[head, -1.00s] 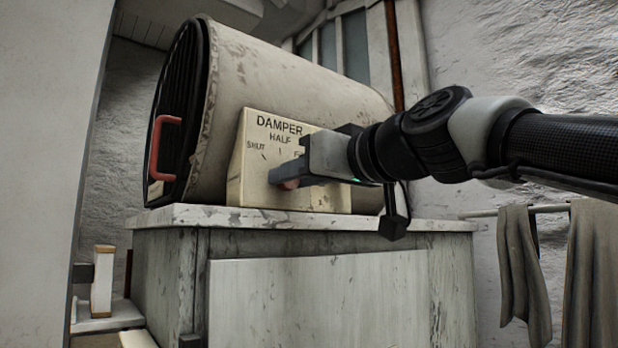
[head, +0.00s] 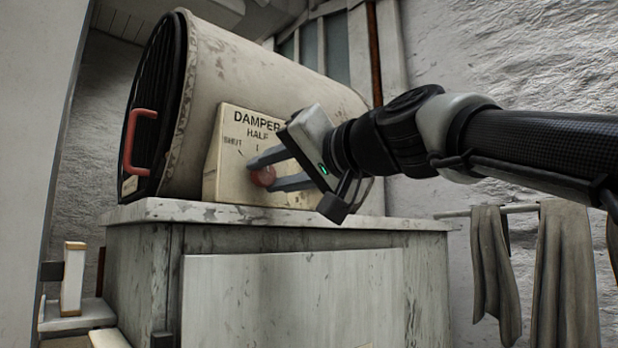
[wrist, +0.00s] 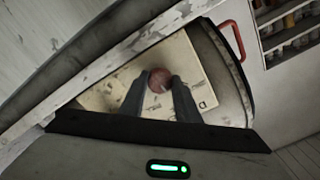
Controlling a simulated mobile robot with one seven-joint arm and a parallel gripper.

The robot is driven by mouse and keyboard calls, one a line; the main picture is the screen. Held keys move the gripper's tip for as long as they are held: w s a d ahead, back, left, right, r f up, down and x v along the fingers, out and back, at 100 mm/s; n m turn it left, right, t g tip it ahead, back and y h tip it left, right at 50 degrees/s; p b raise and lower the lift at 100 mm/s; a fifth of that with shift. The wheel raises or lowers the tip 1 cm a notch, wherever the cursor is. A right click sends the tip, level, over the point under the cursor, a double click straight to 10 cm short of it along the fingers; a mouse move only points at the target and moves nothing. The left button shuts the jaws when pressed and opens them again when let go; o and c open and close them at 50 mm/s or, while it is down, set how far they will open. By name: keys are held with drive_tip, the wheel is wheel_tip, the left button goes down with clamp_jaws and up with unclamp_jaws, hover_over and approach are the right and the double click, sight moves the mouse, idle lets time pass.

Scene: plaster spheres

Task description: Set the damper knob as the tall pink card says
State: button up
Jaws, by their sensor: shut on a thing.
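The damper knob (head: 263,176) is a round red knob on the cream damper panel (head: 222,185), marked DAMPER, SHUT and HALF; the right-hand marking is hidden behind my gripper. My gripper (head: 256,171) is shut on the knob, one finger above it and one below in the head view. In the wrist view the knob (wrist: 160,80) sits between my two fingertips (wrist: 158,86). The knob's pointer cannot be made out. No pink card shows in any view.
The panel stands before a large drum (head: 225,75) with a red handle (head: 137,142), on a worn pale cabinet (head: 270,240). Grey cloths (head: 565,270) hang from a rail at the right. A small white block (head: 73,280) stands at the lower left.

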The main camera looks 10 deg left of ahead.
drive_tip(key=shift+m, duration=0.6)
drive_tip(key=o, duration=1)
drive_tip(key=shift+o, duration=0.2)
drive_tip(key=b+v, duration=0.3)
drive_tip(key=v, duration=1.4)
drive_tip(key=shift+s, duration=0.25)
drive_tip(key=shift+d, duration=0.1)
